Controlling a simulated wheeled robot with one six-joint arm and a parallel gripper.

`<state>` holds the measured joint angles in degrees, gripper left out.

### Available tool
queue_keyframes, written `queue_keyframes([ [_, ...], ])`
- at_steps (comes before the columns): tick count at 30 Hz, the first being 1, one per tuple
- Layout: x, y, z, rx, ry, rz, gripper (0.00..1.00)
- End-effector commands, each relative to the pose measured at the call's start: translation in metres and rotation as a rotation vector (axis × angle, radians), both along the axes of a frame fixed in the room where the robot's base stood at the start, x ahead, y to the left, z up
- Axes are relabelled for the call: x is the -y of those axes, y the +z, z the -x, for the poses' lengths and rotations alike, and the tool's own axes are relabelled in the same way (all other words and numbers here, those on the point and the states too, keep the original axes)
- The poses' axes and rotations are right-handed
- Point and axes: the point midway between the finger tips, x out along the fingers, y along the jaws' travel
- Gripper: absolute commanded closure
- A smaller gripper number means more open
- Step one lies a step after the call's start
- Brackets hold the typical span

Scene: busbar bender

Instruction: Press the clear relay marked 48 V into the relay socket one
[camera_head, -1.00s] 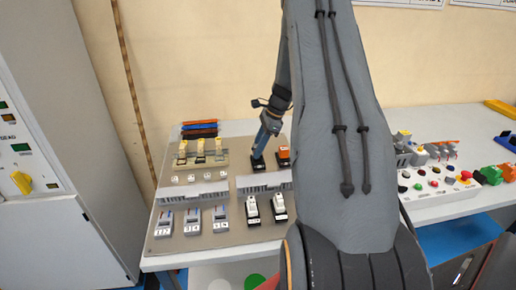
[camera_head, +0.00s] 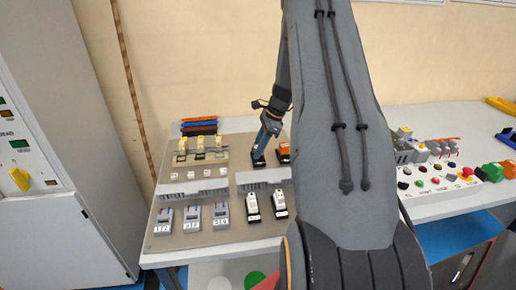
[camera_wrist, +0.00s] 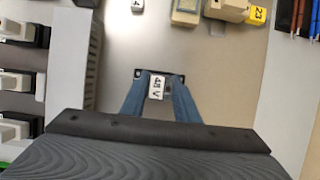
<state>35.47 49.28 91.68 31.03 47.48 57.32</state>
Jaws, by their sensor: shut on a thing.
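The relay marked 48 V (camera_wrist: 157,87) sits between the two blue fingers of my gripper (camera_wrist: 158,82) in the wrist view, its white label facing the camera. My gripper is shut on it. A black socket (camera_wrist: 139,73) shows just around and behind the relay. In the head view my gripper (camera_head: 259,157) points down at a black socket (camera_head: 258,164) on the panel, left of an orange relay (camera_head: 284,149). I cannot tell how deep the relay sits; the fingers hide its sides.
The beige panel (camera_head: 234,224) also bears breakers (camera_head: 192,217), black-and-white switches (camera_head: 252,206) and grey ducts (camera_head: 263,180). A duct (camera_wrist: 86,60) runs left of the gripper in the wrist view.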

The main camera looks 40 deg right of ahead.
Motion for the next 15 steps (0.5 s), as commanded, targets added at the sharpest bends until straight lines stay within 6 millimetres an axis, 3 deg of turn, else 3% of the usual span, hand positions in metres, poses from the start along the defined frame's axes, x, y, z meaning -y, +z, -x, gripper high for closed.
queue_keyframes([
  [8,0.0,-0.0066,0.0002,0.0,-0.001,0.0,0.96],
  [9,0.0,-0.0062,0.0003,0.0,-0.001,0.0,0.66],
  [12,-0.0003,-0.0064,0.0006,-0.001,-0.001,-0.001,0.5],
  [15,-0.0002,-0.0063,0.0007,-0.002,0.0,-0.001,0.5],
])
